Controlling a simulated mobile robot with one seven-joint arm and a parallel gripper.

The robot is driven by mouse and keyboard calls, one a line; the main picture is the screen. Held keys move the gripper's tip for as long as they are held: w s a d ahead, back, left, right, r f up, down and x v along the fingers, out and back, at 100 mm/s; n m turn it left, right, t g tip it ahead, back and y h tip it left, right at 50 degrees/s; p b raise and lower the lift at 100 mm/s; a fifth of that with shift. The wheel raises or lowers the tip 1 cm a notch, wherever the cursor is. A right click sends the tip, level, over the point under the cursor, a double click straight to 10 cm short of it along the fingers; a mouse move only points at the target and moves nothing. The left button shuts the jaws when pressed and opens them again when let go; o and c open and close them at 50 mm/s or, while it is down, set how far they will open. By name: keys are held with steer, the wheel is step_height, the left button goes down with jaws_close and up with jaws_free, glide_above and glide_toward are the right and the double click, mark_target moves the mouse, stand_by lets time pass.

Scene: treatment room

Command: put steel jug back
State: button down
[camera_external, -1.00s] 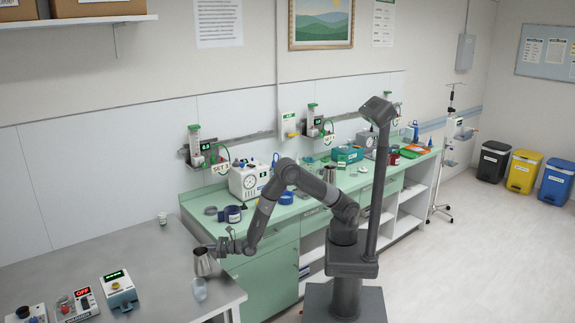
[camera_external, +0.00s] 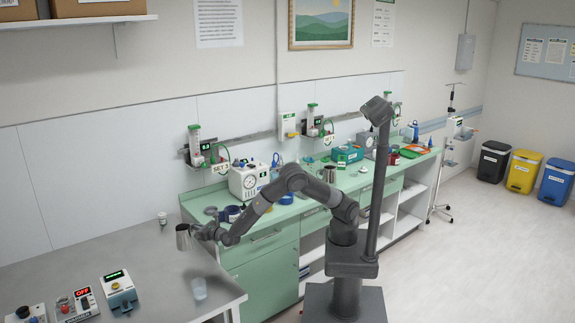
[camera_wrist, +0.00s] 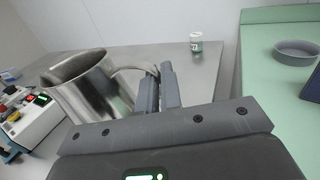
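The steel jug (camera_external: 183,238) is at the end of my arm, over the grey steel table (camera_external: 112,256) at the left. In the wrist view the jug (camera_wrist: 90,88) tilts a little, with its handle (camera_wrist: 137,72) toward my fingers. My gripper (camera_external: 200,231) is shut on the handle; the fingertips (camera_wrist: 160,82) sit close together around it. The jug appears held above the tabletop. Another steel jug (camera_external: 329,174) stands on the green counter (camera_external: 290,209).
Several control boxes (camera_external: 119,289) stand at the left. A small white-capped jar (camera_external: 162,218) is at the table's back, also in the wrist view (camera_wrist: 196,41). A grey bowl (camera_wrist: 295,52) sits on the counter.

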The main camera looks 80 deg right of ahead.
mark_target(193, 242)
steer(key=a+f, duration=0.1)
steer(key=a, duration=0.1)
steer(key=w+a+f, duration=0.1)
steer(key=a, duration=0.1)
steer(key=a+f, duration=0.2)
steer(key=shift+w+a, duration=0.15)
steer(key=shift+a, duration=0.15)
steer(key=shift+a+f, duration=0.1)
steer(key=shift+f, duration=1.9)
steer(key=shift+f, duration=0.15)
steer(key=c, duration=1.6)
jaws_free()
steer(key=shift+s+a, duration=0.15)
steer(key=shift+s, duration=0.2)
steer(key=v, duration=1.1)
steer(key=shift+s, duration=0.15)
